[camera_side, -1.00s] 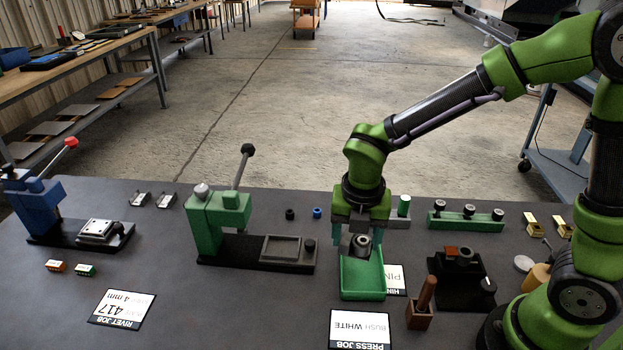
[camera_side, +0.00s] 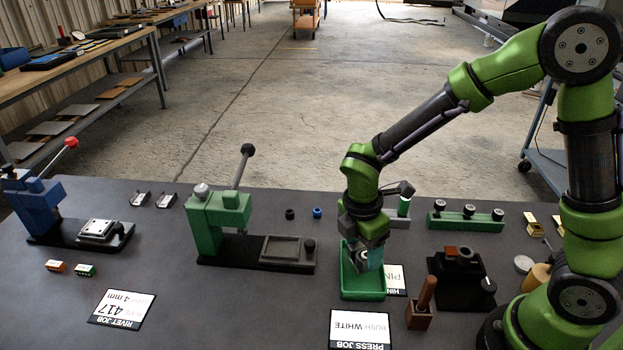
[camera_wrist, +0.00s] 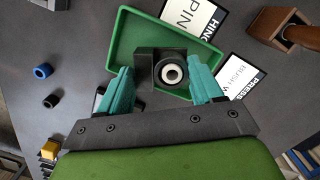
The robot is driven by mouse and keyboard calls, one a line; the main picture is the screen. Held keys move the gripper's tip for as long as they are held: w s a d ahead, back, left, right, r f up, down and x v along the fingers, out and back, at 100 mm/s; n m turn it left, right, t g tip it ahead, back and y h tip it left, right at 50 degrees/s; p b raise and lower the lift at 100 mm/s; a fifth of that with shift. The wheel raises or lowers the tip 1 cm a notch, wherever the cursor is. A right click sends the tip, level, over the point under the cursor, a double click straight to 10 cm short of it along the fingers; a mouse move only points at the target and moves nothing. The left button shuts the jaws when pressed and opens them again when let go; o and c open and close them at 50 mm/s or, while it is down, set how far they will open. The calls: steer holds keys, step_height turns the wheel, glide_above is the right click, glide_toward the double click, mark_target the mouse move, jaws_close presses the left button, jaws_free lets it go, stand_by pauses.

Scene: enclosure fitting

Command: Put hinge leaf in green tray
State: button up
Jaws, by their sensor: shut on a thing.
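The green tray (camera_side: 362,294) stands at the front of the table, right of centre. It also shows in the wrist view (camera_wrist: 134,38). My gripper (camera_side: 364,262) is over the tray, its fingers down at or within the walls. In the wrist view my gripper (camera_wrist: 165,82) has its teal fingers on either side of a dark block with a white-lined round hole, apparently the hinge leaf (camera_wrist: 145,62), and is shut on it. The leaf is over the tray's near part. I cannot tell whether it touches the tray floor. In the side view my fingers mostly hide it.
A green press (camera_side: 218,215) stands left of the tray. A black fixture (camera_side: 460,285) and a wooden holder (camera_side: 418,317) stand to the right. Printed cards lie beside and before the tray, including the bush card (camera_side: 360,329).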

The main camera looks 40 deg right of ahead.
mark_target(361, 258)
steer(key=shift+f, duration=1.65)
steer(key=shift+f, duration=0.1)
steer(key=o, duration=0.9)
